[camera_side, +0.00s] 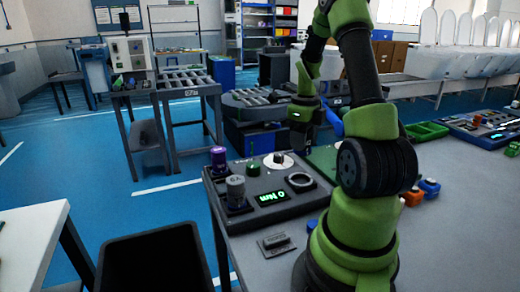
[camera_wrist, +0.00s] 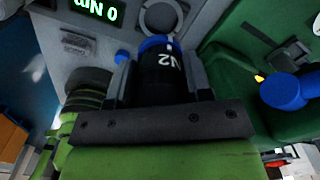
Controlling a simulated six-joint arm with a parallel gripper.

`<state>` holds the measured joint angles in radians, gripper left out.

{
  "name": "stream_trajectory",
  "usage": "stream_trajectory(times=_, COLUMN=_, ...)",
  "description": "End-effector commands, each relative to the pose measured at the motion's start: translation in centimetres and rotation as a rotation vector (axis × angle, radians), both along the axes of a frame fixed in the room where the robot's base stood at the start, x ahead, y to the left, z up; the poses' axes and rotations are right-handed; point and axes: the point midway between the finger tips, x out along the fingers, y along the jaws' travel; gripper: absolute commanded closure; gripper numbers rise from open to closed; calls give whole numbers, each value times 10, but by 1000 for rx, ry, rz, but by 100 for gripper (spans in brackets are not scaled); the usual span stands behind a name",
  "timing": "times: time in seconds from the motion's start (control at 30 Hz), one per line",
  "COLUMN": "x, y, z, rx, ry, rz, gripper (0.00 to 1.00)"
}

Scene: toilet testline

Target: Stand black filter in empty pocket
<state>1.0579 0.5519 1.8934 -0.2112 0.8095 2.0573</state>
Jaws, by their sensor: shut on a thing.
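My gripper (camera_wrist: 162,80) is shut on a black cylinder with a blue band at its far end and the white marking "N2" (camera_wrist: 165,75), which I take for the black filter. One finger lies on each side of it. In the side view, my gripper (camera_side: 304,125) hangs behind the panel's right part, near the green area. The held filter is too dark and small to make out there. A grey ring (camera_side: 300,181) on the panel also shows in the wrist view (camera_wrist: 162,15), just beyond the filter. I cannot tell which spot is the empty pocket.
Green trays (camera_side: 427,131) lie further right.

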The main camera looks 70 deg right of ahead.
Motion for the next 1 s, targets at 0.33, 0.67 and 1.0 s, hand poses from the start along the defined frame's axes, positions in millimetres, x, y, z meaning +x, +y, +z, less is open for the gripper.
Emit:
stream_trajectory(times=0.33, x=107, y=39, z=-17, rx=1, ry=0, rz=450, gripper=79)
stream_trajectory(times=0.67, x=172, y=90, z=-30, rx=0, ry=0, rz=761, gripper=79)
stream_trajectory(times=1.0, x=174, y=93, z=-54, rx=2, ry=2, rz=775, gripper=79)
